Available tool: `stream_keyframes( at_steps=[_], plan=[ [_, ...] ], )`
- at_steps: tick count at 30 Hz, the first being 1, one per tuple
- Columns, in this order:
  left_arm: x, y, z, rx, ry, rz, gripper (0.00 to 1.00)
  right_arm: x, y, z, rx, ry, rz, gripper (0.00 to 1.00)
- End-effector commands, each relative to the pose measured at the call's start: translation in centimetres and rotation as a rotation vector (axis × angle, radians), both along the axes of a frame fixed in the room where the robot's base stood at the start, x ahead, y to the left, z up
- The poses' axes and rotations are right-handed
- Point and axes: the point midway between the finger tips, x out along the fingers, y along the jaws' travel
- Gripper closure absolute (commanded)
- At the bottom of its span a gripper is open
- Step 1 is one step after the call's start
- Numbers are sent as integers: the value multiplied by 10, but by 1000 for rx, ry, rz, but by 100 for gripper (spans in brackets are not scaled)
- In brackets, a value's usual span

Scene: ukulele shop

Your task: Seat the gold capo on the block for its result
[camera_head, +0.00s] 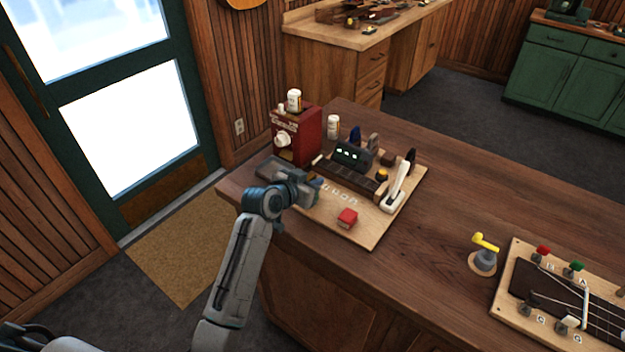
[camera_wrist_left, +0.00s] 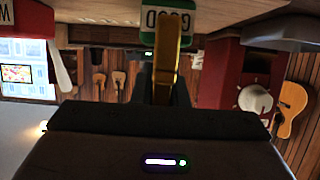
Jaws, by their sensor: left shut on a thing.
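My left gripper (camera_head: 312,190) is over the left part of a light wooden board (camera_head: 345,233) on the counter. In the left wrist view it is shut on the gold capo (camera_wrist_left: 166,62), a narrow gold bar between the dark fingers. In the head view the capo is mostly hidden by the gripper. A dark brown block (camera_head: 352,179) lies on the board beyond the gripper, in front of a dark device with green lights (camera_head: 352,155). I cannot tell whether the capo touches the block. A green sign reading GOOD (camera_wrist_left: 168,17) shows upside down behind the capo.
A red box with a white knob (camera_head: 296,135) stands behind the gripper. A yellow-handled tool (camera_head: 485,252) and a stringed fretboard (camera_head: 565,300) are farther right.

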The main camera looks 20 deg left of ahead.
Motion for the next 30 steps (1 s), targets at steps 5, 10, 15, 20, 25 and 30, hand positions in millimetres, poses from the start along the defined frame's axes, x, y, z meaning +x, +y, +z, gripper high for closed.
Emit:
stream_keyframes(
  at_steps=[5, 10, 15, 20, 25, 30],
  plan=[
    [0, 0, -1, 0, 0, 0, 100, 0, 0, -1, 0, 0, 0, 64],
    [0, 0, -1, 0, 0, 0, 100, 0, 0, -1, 0, 0, 0, 64],
    [0, 0, -1, 0, 0, 0, 100, 0, 0, -1, 0, 0, 0, 64],
    [0, 0, -1, 0, 0, 0, 100, 0, 0, 0, 0, 0, 0, 64],
    [-1, 0, -1, 0, 1, 0, 100, 0, 1, 3, 1, 1, -1, 64],
    [-1, 0, -1, 0, 1, 0, 100, -1, 2, 3, 3, 1, -1, 64]
  ],
)
